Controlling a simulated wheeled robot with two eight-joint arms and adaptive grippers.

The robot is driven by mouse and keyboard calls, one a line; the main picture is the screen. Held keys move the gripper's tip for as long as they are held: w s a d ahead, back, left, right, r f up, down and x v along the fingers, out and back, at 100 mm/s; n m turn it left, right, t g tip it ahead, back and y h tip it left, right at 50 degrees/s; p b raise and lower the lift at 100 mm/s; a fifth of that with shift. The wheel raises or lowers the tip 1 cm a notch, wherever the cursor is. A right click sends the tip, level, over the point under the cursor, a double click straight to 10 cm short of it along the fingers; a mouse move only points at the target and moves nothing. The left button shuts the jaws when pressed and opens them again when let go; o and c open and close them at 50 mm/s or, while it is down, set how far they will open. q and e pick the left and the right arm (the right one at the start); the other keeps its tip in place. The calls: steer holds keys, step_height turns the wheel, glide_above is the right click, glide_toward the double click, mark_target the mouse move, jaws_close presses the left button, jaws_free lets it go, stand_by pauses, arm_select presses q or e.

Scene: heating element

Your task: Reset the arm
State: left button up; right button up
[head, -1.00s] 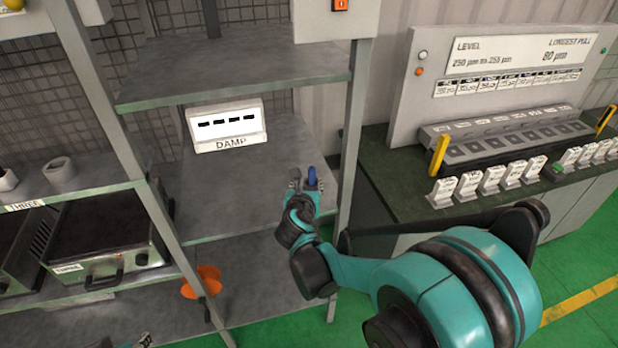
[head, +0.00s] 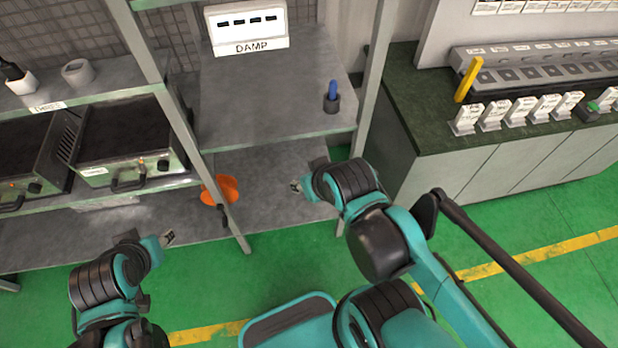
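My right gripper (head: 297,187) is in front of the shelf rack, below the middle shelf's front edge and over the lower shelf. It points left. Nothing shows in it, but its fingers are too small to tell open from shut. My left gripper (head: 168,238) is at the lower left, in front of the lower shelf, pointing up and right. Its fingers are also too small to judge. A blue-handled item in a dark round holder (head: 332,98) stands upright on the middle shelf (head: 265,110), apart from both grippers.
A white DAMP box (head: 247,28) stands on the middle shelf. Heating units (head: 125,140) are on the left. An orange object (head: 220,190) is by a rack post (head: 190,130). A counter (head: 425,120) with several white labelled blocks is at right. Green floor (head: 290,255) is open in front.

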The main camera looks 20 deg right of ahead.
steer(key=shift+f, duration=0.1)
step_height(320, 180, down, 3)
steer(key=b, duration=0.3)
stand_by(0.9)
